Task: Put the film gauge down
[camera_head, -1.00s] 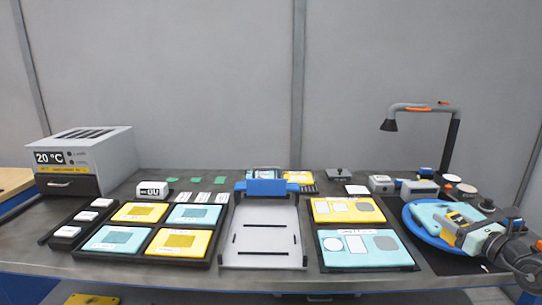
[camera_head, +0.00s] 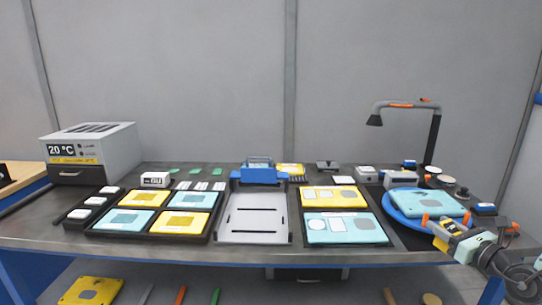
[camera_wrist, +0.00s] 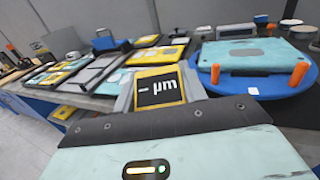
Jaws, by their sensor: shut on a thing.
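The film gauge (camera_head: 442,243) is a small yellow-and-grey device in my gripper (camera_head: 460,241), low at the right in the head view. In the wrist view the gauge (camera_wrist: 160,88) shows a black display reading "– µm" in a yellow frame. My gripper is shut on it. The gauge is held near the table's front right edge, in front of the blue round plate (camera_head: 398,213). I cannot tell its height above the table. The fingertips are mostly hidden. A mint case (camera_head: 428,202) lies on the round plate.
Mint and yellow panels (camera_head: 345,229) lie in a dark tray left of the round plate, with a grey fixture (camera_head: 254,217) beyond. Orange posts (camera_wrist: 298,74) stand by the round plate's near side. A lamp (camera_head: 434,140) rises behind. A narrow dark strip of table (camera_head: 405,236) looks bare.

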